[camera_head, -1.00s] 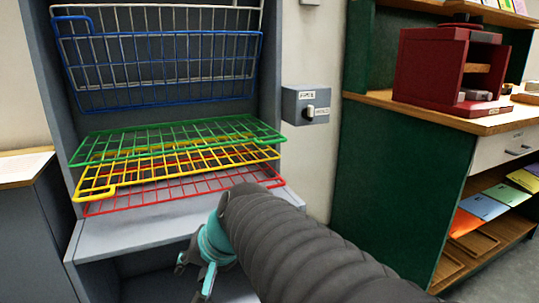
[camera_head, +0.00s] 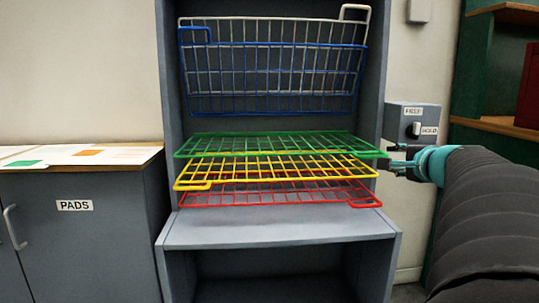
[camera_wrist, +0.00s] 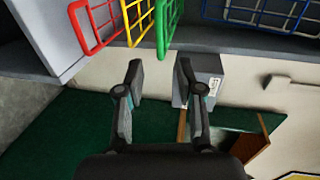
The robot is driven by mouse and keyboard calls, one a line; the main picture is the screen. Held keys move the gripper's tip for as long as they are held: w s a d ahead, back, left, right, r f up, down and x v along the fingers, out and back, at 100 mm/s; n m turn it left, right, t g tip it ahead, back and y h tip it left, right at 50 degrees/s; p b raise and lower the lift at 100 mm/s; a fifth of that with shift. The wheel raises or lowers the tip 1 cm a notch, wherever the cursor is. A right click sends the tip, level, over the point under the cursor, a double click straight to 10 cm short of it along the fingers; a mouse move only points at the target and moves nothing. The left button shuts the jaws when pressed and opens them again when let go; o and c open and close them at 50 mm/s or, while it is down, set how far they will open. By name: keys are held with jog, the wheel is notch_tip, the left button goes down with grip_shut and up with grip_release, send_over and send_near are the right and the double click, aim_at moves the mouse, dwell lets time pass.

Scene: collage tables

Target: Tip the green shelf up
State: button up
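The green shelf (camera_head: 275,144) is a wire rack lying roughly level in the grey cabinet, above the yellow shelf (camera_head: 280,170) and the red shelf (camera_head: 280,190). The blue shelf (camera_head: 215,98) and a white shelf (camera_head: 290,32) stand tipped up behind them. My gripper (camera_head: 390,158) is at the green shelf's right end, its fingers pointing left. In the wrist view my gripper (camera_wrist: 159,70) is open and empty. The green shelf (camera_wrist: 169,22) lies ahead, lined up with the gap between the fingers. I cannot tell whether they touch.
A grey switch box (camera_head: 400,113) with a knob and two labels, one reading HOLD, is on the wall just above my gripper. A PADS cabinet (camera_head: 95,235) stands left, a green bookcase (camera_head: 475,75) right. Below the red shelf is a bare grey ledge (camera_head: 280,228).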

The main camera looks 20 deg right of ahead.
aim_at(374, 157)
jog(key=x, duration=1.1)
jog(key=shift+w+f, duration=0.15)
jog(key=shift+w, duration=0.2)
grip_shut()
